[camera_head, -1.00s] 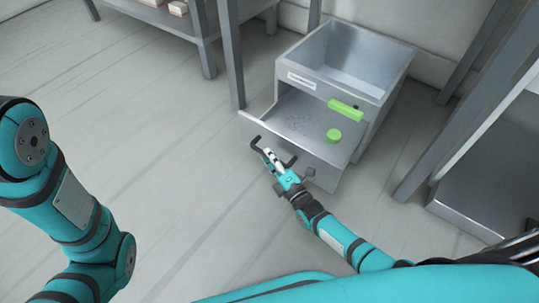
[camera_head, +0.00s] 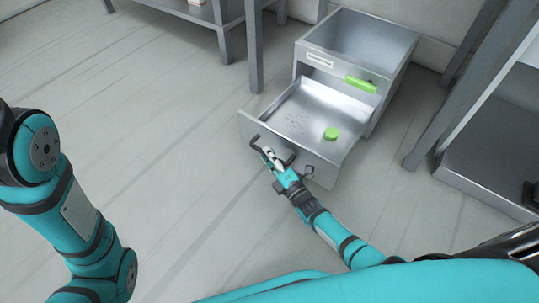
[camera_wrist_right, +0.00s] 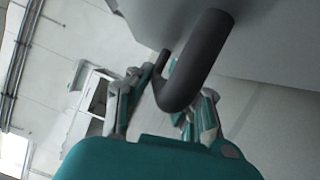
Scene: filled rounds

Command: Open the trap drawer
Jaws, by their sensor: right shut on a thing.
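The trap drawer (camera_head: 318,119) is a grey metal drawer pulled well out from the lower part of a metal cabinet (camera_head: 355,48). A dark bar handle (camera_head: 272,150) runs along its front panel. My right gripper (camera_head: 270,158) is at the left part of this handle, shut on it. In the right wrist view the dark curved handle (camera_wrist_right: 190,80) passes between the fingers of the right gripper (camera_wrist_right: 165,105). A round green object (camera_head: 331,134) and dark specks lie on the drawer floor. My left gripper is out of view; only the left arm shows.
A table leg (camera_head: 254,45) stands close to the cabinet's left. A metal shelf (camera_head: 490,165) stands at the right. The floor (camera_head: 170,150) at left is clear.

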